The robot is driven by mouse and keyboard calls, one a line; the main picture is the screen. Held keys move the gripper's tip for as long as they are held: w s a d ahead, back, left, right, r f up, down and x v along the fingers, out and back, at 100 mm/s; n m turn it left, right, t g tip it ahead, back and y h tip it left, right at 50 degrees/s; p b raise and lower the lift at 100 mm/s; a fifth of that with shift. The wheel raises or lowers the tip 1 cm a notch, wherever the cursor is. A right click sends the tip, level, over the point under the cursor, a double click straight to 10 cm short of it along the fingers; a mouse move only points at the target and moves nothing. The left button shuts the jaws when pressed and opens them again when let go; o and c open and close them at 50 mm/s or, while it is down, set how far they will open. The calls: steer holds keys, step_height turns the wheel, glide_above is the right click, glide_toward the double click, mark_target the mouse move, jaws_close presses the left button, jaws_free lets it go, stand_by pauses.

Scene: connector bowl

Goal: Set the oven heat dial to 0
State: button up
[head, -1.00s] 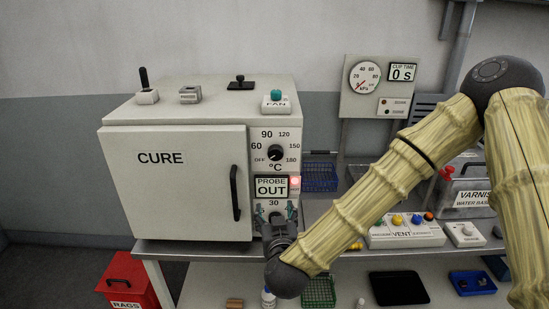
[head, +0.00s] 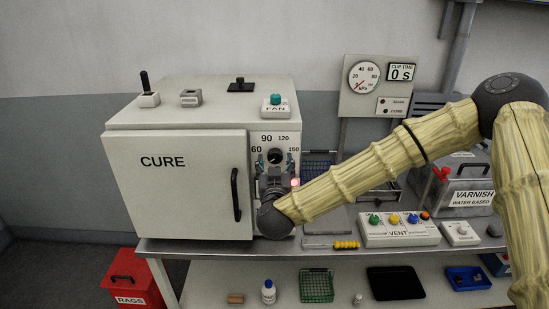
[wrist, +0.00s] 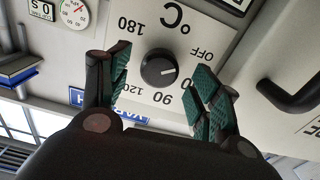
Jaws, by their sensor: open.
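The oven heat dial (wrist: 158,69) is a round black knob on the white oven's (head: 175,185) front panel. It also shows in the head view (head: 275,155), partly covered by my gripper. The wrist view is upside down. The dial's scale has OFF, 90, 120 and 180 visible there; no 0 shows. Its white mark points right in that view, roughly between OFF and the hidden 60. My gripper (head: 275,163) is open, its green-padded fingers (wrist: 162,66) on either side of the dial. I cannot tell whether they touch it.
The oven door's black handle (head: 235,195) is left of my gripper. A FAN button box (head: 276,105) sits on the oven top. A VENT button box (head: 398,228) stands on the bench at right, below my arm. A gauge panel (head: 378,88) stands behind.

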steer(key=shift+w, duration=0.75)
steer(key=c, duration=1)
steer(key=shift+n, duration=0.6)
steer(key=o, duration=1)
steer(key=s, duration=1.2)
